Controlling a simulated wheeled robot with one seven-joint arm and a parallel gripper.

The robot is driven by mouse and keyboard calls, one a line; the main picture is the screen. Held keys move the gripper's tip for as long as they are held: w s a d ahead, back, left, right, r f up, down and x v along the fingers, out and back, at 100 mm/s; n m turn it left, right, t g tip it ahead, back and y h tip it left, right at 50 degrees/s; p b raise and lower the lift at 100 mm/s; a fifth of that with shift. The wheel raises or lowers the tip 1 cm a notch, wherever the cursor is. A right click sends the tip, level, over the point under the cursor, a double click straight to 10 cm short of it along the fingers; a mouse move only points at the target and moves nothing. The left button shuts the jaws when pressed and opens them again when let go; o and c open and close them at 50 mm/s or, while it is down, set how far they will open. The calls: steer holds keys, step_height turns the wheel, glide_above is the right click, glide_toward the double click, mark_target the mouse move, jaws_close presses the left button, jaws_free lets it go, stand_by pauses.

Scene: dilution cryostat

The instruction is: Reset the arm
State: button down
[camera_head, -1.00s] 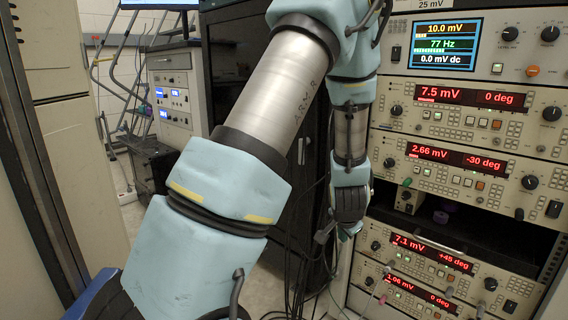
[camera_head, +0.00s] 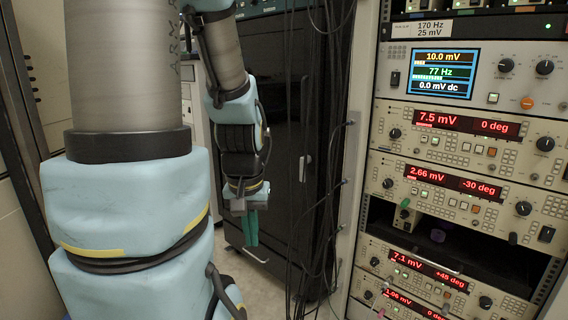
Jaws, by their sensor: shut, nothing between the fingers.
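My arm fills the left and centre of the head view, with a large metal and light-blue link in the foreground. Its forearm comes down from the top to the wrist. My gripper (camera_head: 251,243) hangs below the wrist with its teal fingers pointing down, shut and empty. It is in front of the black cabinet, to the left of the instrument rack, and looks clear of both.
The instrument rack (camera_head: 470,166) with lit red displays stands at the right, with a dark open slot (camera_head: 470,245). A black cabinet (camera_head: 285,130) stands behind my gripper. Black cables (camera_head: 318,200) hang between them. A beige panel (camera_head: 50,60) is at the left.

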step_height(320, 180, up, 23)
steer(key=p, duration=2.1)
